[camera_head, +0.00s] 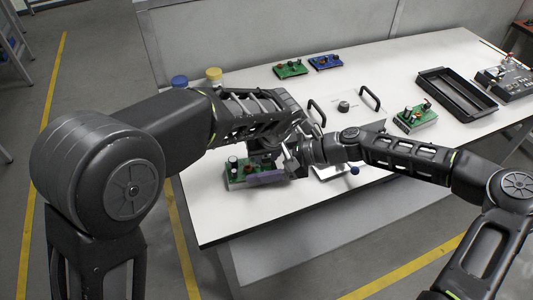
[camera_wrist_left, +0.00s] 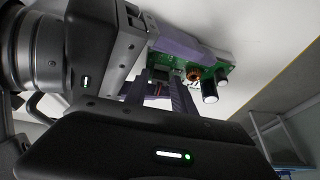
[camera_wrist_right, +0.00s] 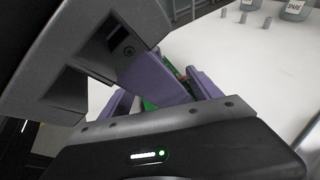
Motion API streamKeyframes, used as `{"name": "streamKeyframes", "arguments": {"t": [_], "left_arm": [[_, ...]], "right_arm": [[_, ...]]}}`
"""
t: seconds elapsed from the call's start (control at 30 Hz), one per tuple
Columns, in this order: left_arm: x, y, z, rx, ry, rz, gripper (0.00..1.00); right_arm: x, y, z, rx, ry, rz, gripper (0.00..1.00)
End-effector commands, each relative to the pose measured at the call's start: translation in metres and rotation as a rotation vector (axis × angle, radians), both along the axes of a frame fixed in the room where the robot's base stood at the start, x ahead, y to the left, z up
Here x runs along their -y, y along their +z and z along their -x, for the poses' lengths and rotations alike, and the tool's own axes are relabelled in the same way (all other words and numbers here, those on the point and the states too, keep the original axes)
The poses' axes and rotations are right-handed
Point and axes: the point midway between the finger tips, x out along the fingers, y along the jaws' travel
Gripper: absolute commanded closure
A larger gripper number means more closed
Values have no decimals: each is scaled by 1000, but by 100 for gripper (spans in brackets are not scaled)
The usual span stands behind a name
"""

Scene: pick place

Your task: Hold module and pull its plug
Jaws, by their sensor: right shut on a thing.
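The green module (camera_head: 238,171) with black capacitors is near the table's front left edge, partly hidden by purple fingers. It shows in the left wrist view (camera_wrist_left: 222,62), with a copper coil, and as a green sliver in the right wrist view (camera_wrist_right: 149,104). My right gripper (camera_head: 276,176) is shut on the module, its purple fingers along the board's side. My left gripper (camera_wrist_left: 165,92) is over the module, beside my right gripper; its fingers stand apart with a gap between them. The plug cannot be made out; the grippers hide that end of the board.
Another green module (camera_head: 415,118) stands at the right, beside a black tray (camera_head: 455,96). Green (camera_head: 290,70) and blue (camera_head: 326,62) boards lie at the back. A panel with two handles (camera_head: 345,106) is behind my grippers.

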Motion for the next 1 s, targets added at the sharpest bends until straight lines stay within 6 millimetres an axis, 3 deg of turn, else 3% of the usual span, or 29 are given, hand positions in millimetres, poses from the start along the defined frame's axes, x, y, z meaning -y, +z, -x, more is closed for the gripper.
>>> {"name": "streamKeyframes", "arguments": {"t": [0.33,1.0], "left_arm": [[0,0,0,0,0,0,99],[0,7,0,2,0,2,100]], "right_arm": [[2,-6,1,-9,-3,6,100],[3,-6,0,-9,-5,6,100]]}}
